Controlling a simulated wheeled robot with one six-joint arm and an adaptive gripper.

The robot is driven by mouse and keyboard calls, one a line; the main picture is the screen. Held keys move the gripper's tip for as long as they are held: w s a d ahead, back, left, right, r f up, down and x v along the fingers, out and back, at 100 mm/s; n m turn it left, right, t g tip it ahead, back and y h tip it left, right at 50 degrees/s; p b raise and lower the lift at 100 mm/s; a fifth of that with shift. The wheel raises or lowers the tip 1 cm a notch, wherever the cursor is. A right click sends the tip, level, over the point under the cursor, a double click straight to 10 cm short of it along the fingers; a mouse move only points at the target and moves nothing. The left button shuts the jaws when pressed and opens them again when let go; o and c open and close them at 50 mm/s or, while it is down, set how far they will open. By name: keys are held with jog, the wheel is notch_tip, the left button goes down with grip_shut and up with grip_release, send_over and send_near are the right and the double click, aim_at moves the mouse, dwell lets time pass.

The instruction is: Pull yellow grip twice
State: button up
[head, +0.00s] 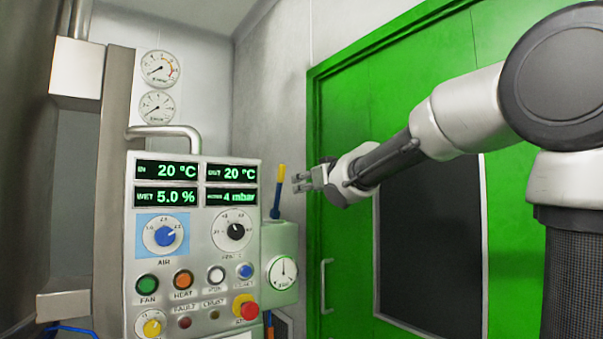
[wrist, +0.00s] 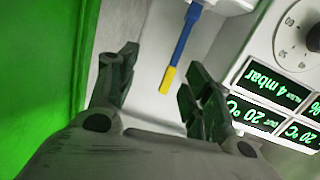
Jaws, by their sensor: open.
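The yellow grip (head: 281,173) is the top end of a blue lever that rises from a grey box on the right side of the control panel. In the wrist view the yellow grip (wrist: 167,80) shows beyond the fingertips, in the gap between them, with the blue shaft (wrist: 184,38) running up from it. My gripper (head: 299,182) is open and empty, just to the right of the grip in the head view. It also shows in the wrist view (wrist: 160,75). I cannot tell whether a finger touches the grip; they appear apart.
The control panel (head: 195,262) with displays, knobs and buttons stands left of the lever. The grey box (head: 281,240) with a dial is below it. A green door (head: 345,120) with a handle (head: 325,287) is behind my arm. Two gauges hang on the wall.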

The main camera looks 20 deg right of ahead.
aim_at(283, 173)
jog(key=shift+t+y, duration=0.5)
jog(key=shift+y, duration=0.4)
jog(key=w+a+r, duration=0.1)
jog(key=w, duration=0.2)
jog(key=w+a+r, duration=0.1)
jog(key=w+a, duration=0.1)
jog(key=w, duration=0.1)
jog(key=w+a+r, duration=0.1)
jog(key=w+a, duration=0.1)
jog(key=w, duration=0.1)
jog(key=shift+w+a+r, duration=0.1)
jog(key=shift+w+a, duration=0.15)
jog(key=shift+w, duration=0.1)
jog(key=shift+c, duration=0.4)
jog(key=c, duration=1)
jog(key=shift+s+d+f, duration=0.25)
jog(key=shift+s+f, duration=0.1)
jog(key=shift+s, duration=0.35)
jog(key=shift+s+d+f, duration=0.2)
jog(key=shift+s+f, duration=0.15)
jog(key=shift+s, duration=0.3)
jog(key=shift+s+f, duration=0.1)
